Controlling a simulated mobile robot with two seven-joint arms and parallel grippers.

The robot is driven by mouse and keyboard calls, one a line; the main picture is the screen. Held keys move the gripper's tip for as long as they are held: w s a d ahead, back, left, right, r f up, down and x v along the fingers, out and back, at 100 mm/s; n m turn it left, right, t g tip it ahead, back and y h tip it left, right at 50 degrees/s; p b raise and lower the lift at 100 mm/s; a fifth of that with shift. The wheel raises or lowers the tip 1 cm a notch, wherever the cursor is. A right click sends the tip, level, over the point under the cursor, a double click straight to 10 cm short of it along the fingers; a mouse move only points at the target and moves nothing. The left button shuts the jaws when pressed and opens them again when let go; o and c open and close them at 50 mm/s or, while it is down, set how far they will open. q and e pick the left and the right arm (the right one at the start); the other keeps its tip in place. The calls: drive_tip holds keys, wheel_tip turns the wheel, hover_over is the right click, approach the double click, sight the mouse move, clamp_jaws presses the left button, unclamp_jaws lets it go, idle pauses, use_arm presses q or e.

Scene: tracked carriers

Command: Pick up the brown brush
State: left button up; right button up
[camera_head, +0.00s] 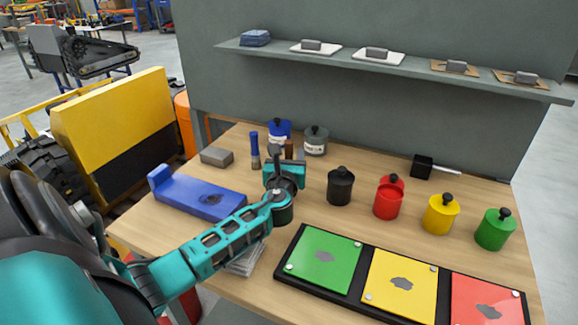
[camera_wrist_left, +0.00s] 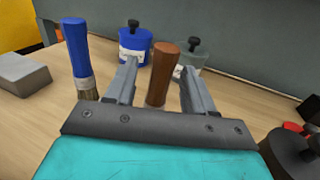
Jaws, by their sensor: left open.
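The brown brush (camera_wrist_left: 163,66) stands upright in the left wrist view, between the two open fingers of my left gripper (camera_wrist_left: 158,84), with clear space on both sides. Its lower end is partly hidden by the gripper body. In the head view, only the top of the brown brush (camera_head: 289,148) shows behind my left gripper (camera_head: 287,162). The gripper is open and holds nothing. My right gripper is in neither view.
A blue brush (camera_wrist_left: 77,48) stands left of the gripper. A blue jar (camera_head: 279,131) and a grey jar (camera_head: 316,141) stand behind. A black jar (camera_head: 340,186) is at right, and a grey block (camera_head: 216,156) and blue tray (camera_head: 198,196) are at left.

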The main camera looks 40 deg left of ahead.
use_arm(q)
drive_tip(key=shift+w+a, duration=0.15)
drive_tip(key=shift+w, duration=0.05)
clamp_jaws()
idle(0.4)
wheel_tip(320, 180, up, 20)
drive_tip(key=p, duration=0.6)
drive_tip(key=shift+p, duration=0.35)
